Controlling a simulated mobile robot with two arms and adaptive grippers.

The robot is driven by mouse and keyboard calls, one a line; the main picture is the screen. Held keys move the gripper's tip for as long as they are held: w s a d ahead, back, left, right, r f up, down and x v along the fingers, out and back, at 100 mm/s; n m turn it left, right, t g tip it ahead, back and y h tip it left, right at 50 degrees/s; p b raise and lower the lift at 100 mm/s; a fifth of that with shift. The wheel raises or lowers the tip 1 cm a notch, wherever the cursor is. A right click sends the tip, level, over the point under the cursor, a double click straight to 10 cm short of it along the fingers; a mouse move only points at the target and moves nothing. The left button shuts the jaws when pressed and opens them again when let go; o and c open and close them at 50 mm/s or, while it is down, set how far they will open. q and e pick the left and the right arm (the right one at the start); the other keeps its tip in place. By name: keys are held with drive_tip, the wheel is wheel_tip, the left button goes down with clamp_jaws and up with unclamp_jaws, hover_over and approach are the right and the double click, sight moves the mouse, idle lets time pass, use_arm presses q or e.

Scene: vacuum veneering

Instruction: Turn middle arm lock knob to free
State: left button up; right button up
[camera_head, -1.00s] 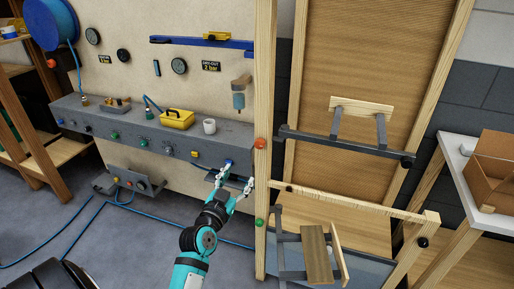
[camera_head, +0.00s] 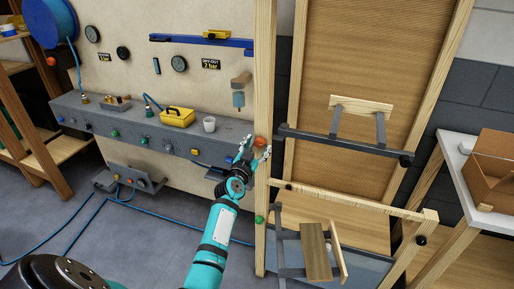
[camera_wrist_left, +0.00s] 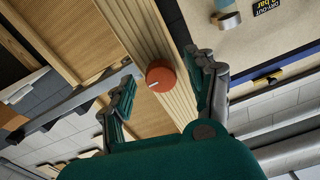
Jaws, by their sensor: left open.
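An orange-red round knob (camera_head: 260,141) sits on the upright wooden post (camera_head: 262,60), at the height of the dark middle arm bar (camera_head: 345,146). In the left wrist view the knob (camera_wrist_left: 161,76) shows a pale pointer line on its face. My left gripper (camera_head: 255,150) is open just in front of the knob. In the left wrist view the knob appears between the open fingers (camera_wrist_left: 163,72), with a visible gap on both sides. No contact shows. My right gripper is out of view.
A green knob (camera_head: 259,220) is lower on the same post. A lower arm with a wooden pad (camera_head: 316,252) sticks out to the right. A grey bench (camera_head: 150,133) with a yellow box (camera_head: 177,117) and white cup (camera_head: 209,124) stands left.

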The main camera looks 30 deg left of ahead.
use_arm(q)
drive_tip(key=c, duration=1.1)
drive_tip(key=shift+c, duration=0.2)
drive_tip(key=shift+n, duration=0.4)
drive_tip(key=n, duration=0.3)
drive_tip(key=shift+n, duration=0.3)
drive_tip(key=n+p, duration=0.1)
drive_tip(key=n, duration=0.3)
drive_tip(key=shift+d+n, duration=0.1)
drive_tip(key=shift+n, duration=0.2)
drive_tip(key=n, duration=0.4)
drive_tip(key=shift+r+n, duration=0.1)
drive_tip(key=shift+n, duration=0.2)
drive_tip(key=shift+d+n+p, duration=0.1)
drive_tip(key=shift+n+p, duration=0.25)
drive_tip(key=shift+n, duration=1.85)
